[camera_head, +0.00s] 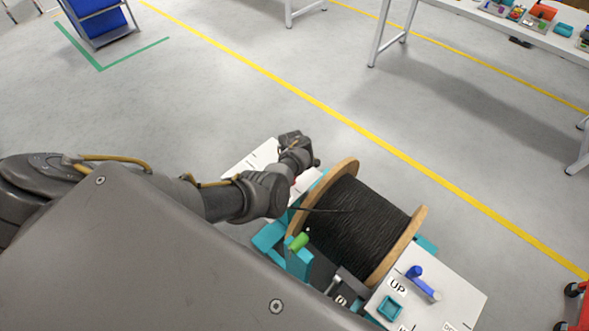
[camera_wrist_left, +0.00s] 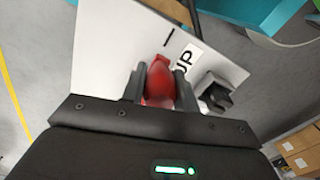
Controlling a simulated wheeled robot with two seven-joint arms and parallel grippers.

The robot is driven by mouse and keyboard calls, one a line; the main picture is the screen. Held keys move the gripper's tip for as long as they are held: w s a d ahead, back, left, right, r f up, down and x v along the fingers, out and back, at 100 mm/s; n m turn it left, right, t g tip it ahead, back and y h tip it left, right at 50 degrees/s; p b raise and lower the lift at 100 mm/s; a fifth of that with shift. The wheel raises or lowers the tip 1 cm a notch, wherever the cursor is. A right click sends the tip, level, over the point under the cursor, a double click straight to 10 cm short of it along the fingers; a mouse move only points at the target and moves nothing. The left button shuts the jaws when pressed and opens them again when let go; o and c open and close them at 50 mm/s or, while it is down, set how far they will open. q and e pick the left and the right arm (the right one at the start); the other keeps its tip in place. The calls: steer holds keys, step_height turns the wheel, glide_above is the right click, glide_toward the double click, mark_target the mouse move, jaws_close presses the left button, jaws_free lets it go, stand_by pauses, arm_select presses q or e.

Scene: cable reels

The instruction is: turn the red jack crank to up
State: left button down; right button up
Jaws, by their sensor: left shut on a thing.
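The red jack crank (camera_wrist_left: 160,82) shows in the left wrist view, its rounded red handle between the two dark fingers of my left gripper (camera_wrist_left: 159,74). The fingers are shut on it from both sides. It stands over a white panel (camera_wrist_left: 110,45) with a printed UP label (camera_wrist_left: 187,60) and a short black line just beyond the crank. In the head view my left wrist and arm cover most of this panel (camera_head: 246,158) and nearly all of the crank. My right gripper is in neither view.
A wooden cable reel (camera_head: 345,225) with black cable sits in a teal stand beside the panel. A second white panel (camera_head: 455,290) with a blue crank (camera_head: 420,280) is at the lower right. Open grey floor lies beyond.

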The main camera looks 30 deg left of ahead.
arm_select(q)
steer(key=shift+w, duration=0.15)
steer(key=c, duration=1.1)
jaws_free()
steer(key=shift+o, duration=0.2)
step_height(320, 180, up, 11)
steer(key=p, duration=0.4)
steer(key=shift+f, duration=0.1)
